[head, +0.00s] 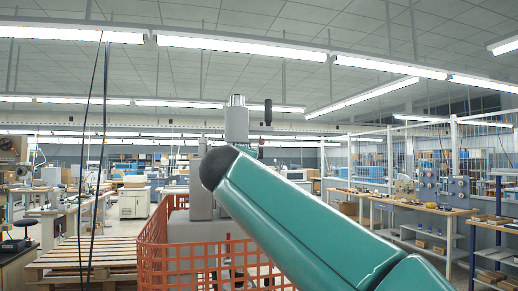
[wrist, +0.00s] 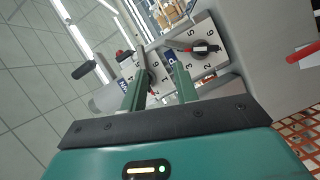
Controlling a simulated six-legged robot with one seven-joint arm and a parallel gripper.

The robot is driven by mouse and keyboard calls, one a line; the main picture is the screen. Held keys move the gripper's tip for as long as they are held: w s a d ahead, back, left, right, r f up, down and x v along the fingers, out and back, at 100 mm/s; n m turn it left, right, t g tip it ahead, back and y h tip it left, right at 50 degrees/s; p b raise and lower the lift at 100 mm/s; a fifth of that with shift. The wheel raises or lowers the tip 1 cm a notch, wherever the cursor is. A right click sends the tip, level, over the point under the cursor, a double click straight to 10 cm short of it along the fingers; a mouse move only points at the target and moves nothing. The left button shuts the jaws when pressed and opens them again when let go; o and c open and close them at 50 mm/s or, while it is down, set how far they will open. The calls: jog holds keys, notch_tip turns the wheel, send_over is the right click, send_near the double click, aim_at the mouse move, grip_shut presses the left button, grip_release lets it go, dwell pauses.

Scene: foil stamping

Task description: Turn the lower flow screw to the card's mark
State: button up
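In the wrist view my gripper (wrist: 162,78) has its two green fingers apart, with nothing seen held between them. Beyond the fingertips are two pale numbered dial plates on a grey machine. The right plate (wrist: 212,62) has a dark screw (wrist: 203,47) at its middle with a red-marked pointer. The left plate (wrist: 157,70) is partly hidden by the fingers, and its screw is hard to make out. The view is tilted, so I cannot tell which screw is the lower one. I cannot make out the card or its mark. My gripper is not in the head view.
In the head view the grey machine (head: 237,125) stands behind an orange mesh fence (head: 155,255). A wooden pallet (head: 85,256) lies left of it. A black knob (wrist: 84,69) and a red rod (wrist: 303,52) show in the wrist view. Benches line the right side.

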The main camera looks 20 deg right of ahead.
jog(key=s+r, duration=0.6)
jog(key=s, duration=0.5)
dwell(0.4)
jog(key=shift+r, duration=0.1)
jog(key=w+d+f+m+g+y, duration=0.1)
jog(key=d+f+m+g+y, duration=0.15)
jog(key=f+m+y, duration=0.9)
jog(key=w+a+m+h, duration=0.1)
jog(key=w+m+h, duration=0.1)
jog(key=w, duration=1)
jog(key=shift+w+a+f+t+h, duration=0.3)
jog(key=shift+w+f+t+h, duration=0.1)
jog(key=shift+t+h, duration=0.05)
